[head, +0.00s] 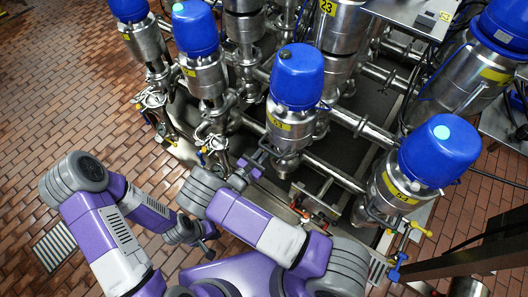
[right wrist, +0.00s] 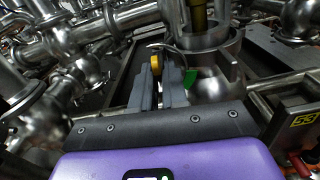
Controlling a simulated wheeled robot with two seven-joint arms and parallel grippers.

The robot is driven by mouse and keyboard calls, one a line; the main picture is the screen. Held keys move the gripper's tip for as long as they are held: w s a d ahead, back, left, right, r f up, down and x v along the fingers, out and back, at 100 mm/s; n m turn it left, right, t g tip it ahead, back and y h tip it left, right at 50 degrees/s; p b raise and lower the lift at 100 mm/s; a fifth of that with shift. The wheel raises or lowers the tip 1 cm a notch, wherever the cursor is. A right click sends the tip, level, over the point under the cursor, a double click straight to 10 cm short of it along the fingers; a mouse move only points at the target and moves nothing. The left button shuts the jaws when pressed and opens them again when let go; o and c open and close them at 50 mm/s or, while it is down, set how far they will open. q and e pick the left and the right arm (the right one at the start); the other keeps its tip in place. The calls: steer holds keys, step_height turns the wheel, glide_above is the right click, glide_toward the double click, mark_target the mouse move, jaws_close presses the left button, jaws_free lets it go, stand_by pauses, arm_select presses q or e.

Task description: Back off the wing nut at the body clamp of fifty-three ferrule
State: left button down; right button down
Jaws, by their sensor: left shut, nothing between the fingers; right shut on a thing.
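My right gripper (right wrist: 160,78) has its two grey fingers closed around a small yellow part, which looks like the wing nut (right wrist: 155,63), in the right wrist view. A curved metal clamp band (right wrist: 170,48) lies just beyond the fingertips, against a steel valve body (right wrist: 215,65). The fingers hide most of the nut. In the head view the right gripper (head: 264,152) reaches to the lower body of the blue-capped middle valve (head: 290,135); the nut is too small to make out there. My left gripper (head: 207,244) is shut and empty, low over the floor, apart from the valves.
A yellow 53 plate (right wrist: 303,120) shows at the right wrist view's lower right. A green tag (right wrist: 190,78) is right beside the fingers. Steel pipes (head: 335,175) and blue-capped valves (head: 440,150) crowd the right arm. Brick floor (head: 80,90) on the left is clear.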

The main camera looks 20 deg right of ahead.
steer(key=c, duration=1.3)
jaws_free()
steer(key=shift+o, duration=0.2)
